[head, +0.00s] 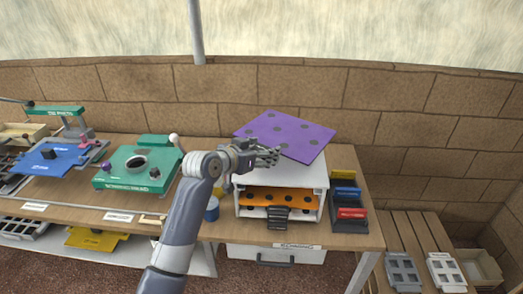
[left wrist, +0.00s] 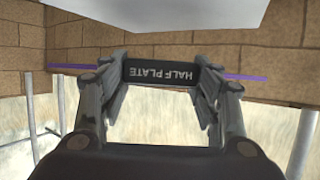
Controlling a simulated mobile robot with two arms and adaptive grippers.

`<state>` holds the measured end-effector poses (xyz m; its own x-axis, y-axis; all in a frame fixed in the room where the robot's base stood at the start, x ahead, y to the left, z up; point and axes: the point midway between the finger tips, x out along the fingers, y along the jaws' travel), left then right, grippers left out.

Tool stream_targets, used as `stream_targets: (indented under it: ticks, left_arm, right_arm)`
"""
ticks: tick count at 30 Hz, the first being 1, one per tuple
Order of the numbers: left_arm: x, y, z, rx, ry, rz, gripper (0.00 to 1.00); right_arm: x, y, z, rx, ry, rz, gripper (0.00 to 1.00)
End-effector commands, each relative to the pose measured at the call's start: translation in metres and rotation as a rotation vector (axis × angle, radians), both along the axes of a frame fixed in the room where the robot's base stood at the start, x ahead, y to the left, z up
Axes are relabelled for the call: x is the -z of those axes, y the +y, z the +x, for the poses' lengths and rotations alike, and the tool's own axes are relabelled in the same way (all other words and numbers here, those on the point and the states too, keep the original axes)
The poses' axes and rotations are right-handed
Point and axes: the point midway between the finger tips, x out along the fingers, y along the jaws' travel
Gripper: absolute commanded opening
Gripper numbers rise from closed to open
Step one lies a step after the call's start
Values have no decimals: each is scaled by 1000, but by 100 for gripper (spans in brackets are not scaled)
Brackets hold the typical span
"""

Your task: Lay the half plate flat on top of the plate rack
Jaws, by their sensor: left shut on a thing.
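The half plate (head: 290,134) is a purple sheet with several dark round spots. It is turned at an angle over the back of the white plate rack (head: 310,174). In the left wrist view, its black handle (left wrist: 160,75) reads HALF PLATE upside down, and its thin purple edge (left wrist: 62,67) shows on both sides. My left gripper (head: 272,156) is shut on this handle, at the plate's near corner. A white surface (left wrist: 160,14), probably the rack, lies apart from the plate edge in that view. My right gripper is not in view.
An orange plate (head: 275,197) with a dark handle sits inside the rack. A dark holder with coloured blocks (head: 349,200) stands right of the rack. A green press base (head: 138,168) and a blue plate (head: 48,157) are on the left. A brick wall (head: 380,110) runs behind.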

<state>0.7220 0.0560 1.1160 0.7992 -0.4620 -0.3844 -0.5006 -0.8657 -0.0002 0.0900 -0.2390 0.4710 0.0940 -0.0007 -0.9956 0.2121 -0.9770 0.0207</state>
Motion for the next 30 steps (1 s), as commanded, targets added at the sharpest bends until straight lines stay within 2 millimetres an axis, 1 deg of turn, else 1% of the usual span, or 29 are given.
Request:
stream_targets:
  ticks: [1, 5, 12, 15, 19, 23, 30]
  left_arm:
    - [8, 0, 0, 0, 0, -1, 27]
    - [23, 0, 0, 0, 0, -1, 27]
    - [56, 1, 0, -2, 1, -1, 27]
    - [66, 0, -1, -1, 0, 0, 27]
    - [71, 0, -1, -1, 0, 0, 27]
    - [71, 0, -1, -1, 0, 0, 27]
    - [70, 0, -1, -1, 0, 0, 27]
  right_arm:
    - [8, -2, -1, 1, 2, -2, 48]
    - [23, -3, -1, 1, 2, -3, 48]
    - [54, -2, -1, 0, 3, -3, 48]
    - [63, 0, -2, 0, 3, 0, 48]
    - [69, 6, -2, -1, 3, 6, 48]
    - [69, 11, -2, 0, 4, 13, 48]
    - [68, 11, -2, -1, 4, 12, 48]
